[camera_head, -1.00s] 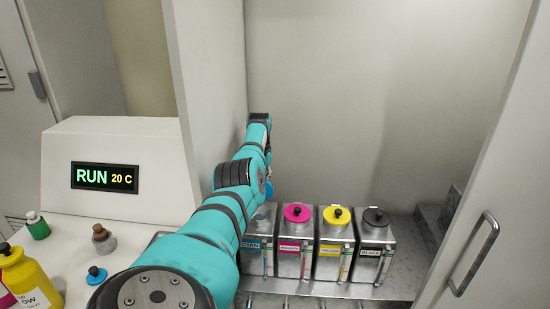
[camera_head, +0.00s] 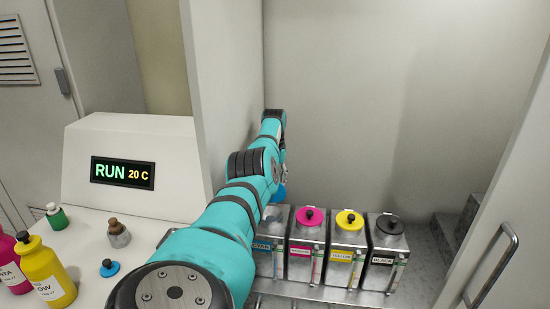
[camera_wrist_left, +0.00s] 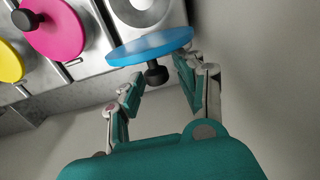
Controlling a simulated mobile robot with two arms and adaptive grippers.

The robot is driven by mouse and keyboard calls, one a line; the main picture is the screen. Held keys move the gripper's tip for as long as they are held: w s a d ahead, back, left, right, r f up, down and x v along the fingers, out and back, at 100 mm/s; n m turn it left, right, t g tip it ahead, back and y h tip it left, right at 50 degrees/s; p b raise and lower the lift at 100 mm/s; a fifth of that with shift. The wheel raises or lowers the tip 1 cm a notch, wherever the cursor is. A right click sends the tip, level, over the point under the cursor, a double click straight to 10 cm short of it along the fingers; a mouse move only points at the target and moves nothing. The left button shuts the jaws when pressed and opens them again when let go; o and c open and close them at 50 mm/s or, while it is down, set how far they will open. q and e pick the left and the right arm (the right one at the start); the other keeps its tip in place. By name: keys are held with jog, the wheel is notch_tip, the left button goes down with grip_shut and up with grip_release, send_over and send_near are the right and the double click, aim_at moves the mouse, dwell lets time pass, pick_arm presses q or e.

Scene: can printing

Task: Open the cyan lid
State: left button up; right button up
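The cyan canister (camera_head: 268,244) stands at the left end of a row of metal canisters; my left arm partly covers it. Its blue lid (camera_wrist_left: 149,47) is tilted up off the round opening (camera_wrist_left: 143,8), nearly edge-on in the left wrist view, with its black knob (camera_wrist_left: 157,74) pointing towards my gripper. The lid also shows as a small blue patch (camera_head: 280,194) in the head view. My left gripper (camera_wrist_left: 160,78) is by the lid, its fingers apart on either side of the knob, with visible gaps. My right gripper is not in view.
Magenta (camera_head: 308,217), yellow (camera_head: 349,219) and black (camera_head: 390,225) lids cover the other canisters. A wall panel (camera_head: 226,90) stands left of my arm. The counter holds a yellow bottle (camera_head: 45,275), small bottles and a blue cap (camera_head: 109,268). A cabinet handle (camera_head: 497,268) is at right.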

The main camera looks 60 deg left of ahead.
pick_arm(q)
jog(key=shift+o, duration=0.4)
jog(key=shift+w+f, duration=0.1)
jog(key=shift+f, duration=0.25)
jog(key=shift+a, duration=0.1)
notch_tip(320, 180, up, 12)
dwell(0.5)
